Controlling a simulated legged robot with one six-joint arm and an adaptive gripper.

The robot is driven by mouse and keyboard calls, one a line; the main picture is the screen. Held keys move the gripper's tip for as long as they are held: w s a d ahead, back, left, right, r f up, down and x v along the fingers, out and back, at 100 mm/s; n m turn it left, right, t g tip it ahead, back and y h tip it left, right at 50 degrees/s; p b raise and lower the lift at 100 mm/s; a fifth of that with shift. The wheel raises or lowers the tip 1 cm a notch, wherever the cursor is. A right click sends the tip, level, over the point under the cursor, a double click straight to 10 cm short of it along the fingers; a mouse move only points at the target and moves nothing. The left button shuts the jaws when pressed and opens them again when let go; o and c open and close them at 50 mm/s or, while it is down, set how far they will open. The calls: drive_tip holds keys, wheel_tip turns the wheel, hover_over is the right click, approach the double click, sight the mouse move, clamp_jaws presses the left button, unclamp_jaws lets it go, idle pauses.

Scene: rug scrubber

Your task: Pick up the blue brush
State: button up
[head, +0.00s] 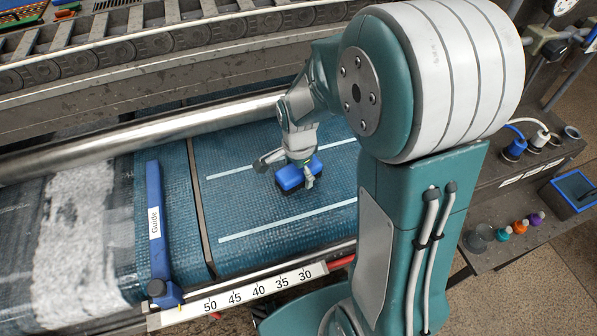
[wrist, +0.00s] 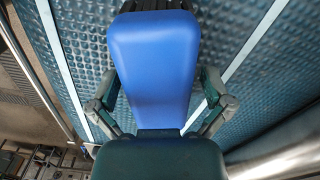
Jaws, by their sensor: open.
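The blue brush (head: 291,178) with dark bristles sits on the blue textured belt between two pale lines in the head view. In the wrist view its smooth blue back (wrist: 153,58) fills the middle, with dark bristles at the top edge. My gripper (head: 290,168) is right at the brush, pointing down. In the wrist view my gripper (wrist: 160,84) has one finger on each side of the brush, open. Whether the fingers touch its sides I cannot tell. The far lower part of the brush is hidden behind my gripper's body.
A blue guide bar (head: 155,215) labelled "Guide" stands left of the brush. A steel roller (head: 150,130) runs behind it. A numbered scale (head: 245,294) lies along the front edge. Small colored bottles (head: 520,226) and a blue tray (head: 575,187) are at right. The belt around the brush is clear.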

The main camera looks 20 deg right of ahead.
drive_tip(key=shift+f, duration=0.2)
drive_tip(key=c, duration=1.2)
drive_tip(key=shift+o, duration=0.2)
drive_tip(key=shift+r, duration=0.25)
wheel_tip(320, 180, up, 2)
drive_tip(key=shift+r, duration=0.15)
drive_tip(key=s+r, duration=0.3)
drive_tip(key=s, duration=0.1)
drive_tip(key=s+r, duration=0.4)
drive_tip(key=s, duration=0.1)
drive_tip(key=s+r, duration=0.3)
drive_tip(key=s, duration=0.2)
drive_tip(key=shift+a+r, duration=0.15)
drive_tip(key=shift+a, duration=0.15)
